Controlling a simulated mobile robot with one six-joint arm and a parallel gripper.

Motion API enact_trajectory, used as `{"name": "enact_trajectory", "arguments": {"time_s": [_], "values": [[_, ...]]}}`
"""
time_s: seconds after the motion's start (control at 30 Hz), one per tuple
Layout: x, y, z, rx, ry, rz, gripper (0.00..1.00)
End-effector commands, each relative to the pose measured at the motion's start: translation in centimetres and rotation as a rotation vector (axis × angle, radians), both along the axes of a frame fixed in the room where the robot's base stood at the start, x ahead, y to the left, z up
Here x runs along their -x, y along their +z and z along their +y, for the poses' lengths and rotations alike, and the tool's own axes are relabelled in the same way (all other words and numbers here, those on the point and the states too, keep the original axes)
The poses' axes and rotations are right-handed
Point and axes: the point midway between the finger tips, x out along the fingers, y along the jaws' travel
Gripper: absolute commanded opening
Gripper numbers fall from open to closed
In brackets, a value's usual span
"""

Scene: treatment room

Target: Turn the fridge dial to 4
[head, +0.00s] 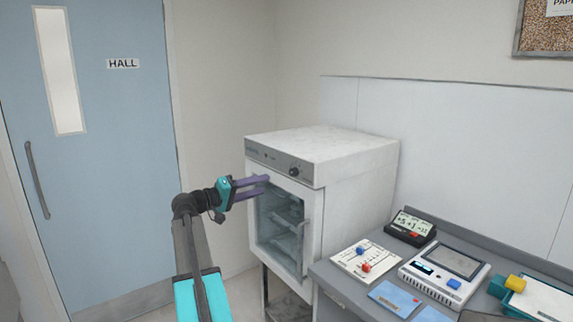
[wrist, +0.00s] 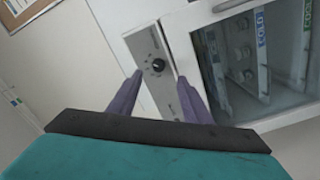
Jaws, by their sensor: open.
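The white fridge (head: 355,185) stands on a dark stand against the wall, with its glass door shut. Its dial (head: 294,171) is a small black knob at the right of the grey control strip. In the wrist view the dial (wrist: 158,65) shows with small marks around it; I cannot read its setting. My gripper (head: 265,184) has purple fingers, open and empty, in front of the fridge and left of the dial. In the wrist view the fingertips (wrist: 160,80) lie to either side of the dial's line, short of it and apart from it.
A counter (head: 340,289) at the right holds a board with red and blue knobs (head: 366,261), a display box (head: 411,228), a grey device (head: 444,270) and a tray. A blue hall door (head: 105,180) is at the left.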

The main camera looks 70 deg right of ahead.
Motion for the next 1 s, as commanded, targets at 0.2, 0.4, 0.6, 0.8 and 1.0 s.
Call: {"name": "enact_trajectory", "arguments": {"time_s": [0.2, 0.4, 0.6, 0.8, 1.0], "values": [[-1.2, 0.9, 0.3, -0.015, 0.015, 0.014, 0.45], [-1.4, 1.0, 0.4, -0.016, 0.019, 0.015, 0.45], [-1.4, 1.0, 0.4, -0.015, 0.018, 0.014, 0.45], [-1.2, 1.0, 0.0, -0.015, 0.018, 0.014, 0.45], [-0.3, 1.1, -1.3, -0.016, 0.015, 0.015, 0.45]]}}
